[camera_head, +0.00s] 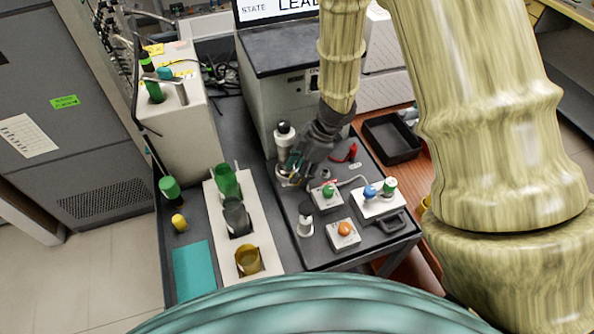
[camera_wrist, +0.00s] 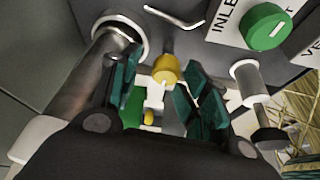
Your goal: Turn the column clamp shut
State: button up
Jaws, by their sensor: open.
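In the head view a column with a white and dark top (camera_head: 284,135) stands at the tray's back left. My gripper (camera_head: 292,163) is down beside it, partly hiding its lower part. In the wrist view a grey metal cylinder (camera_wrist: 82,85) lies along the left, with a pale ring at its far end.
A green knob (camera_wrist: 266,26) sits on a white box marked INLET. The head view shows button boxes, including an orange one (camera_head: 344,230), a red lever (camera_head: 346,153) and a black bin (camera_head: 391,138) to the right. A holder with cups (camera_head: 222,200) stands left.

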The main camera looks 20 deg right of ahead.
jog(key=shift+s+a+f, duration=0.2)
jog(key=shift+s+f, duration=0.05)
jog(key=shift+s, duration=0.35)
jog(key=shift+w+f, duration=0.45)
jog(key=shift+w, duration=0.05)
jog(key=shift+s+r, duration=0.2)
jog(key=shift+s, duration=0.05)
jog(key=c, duration=0.7)
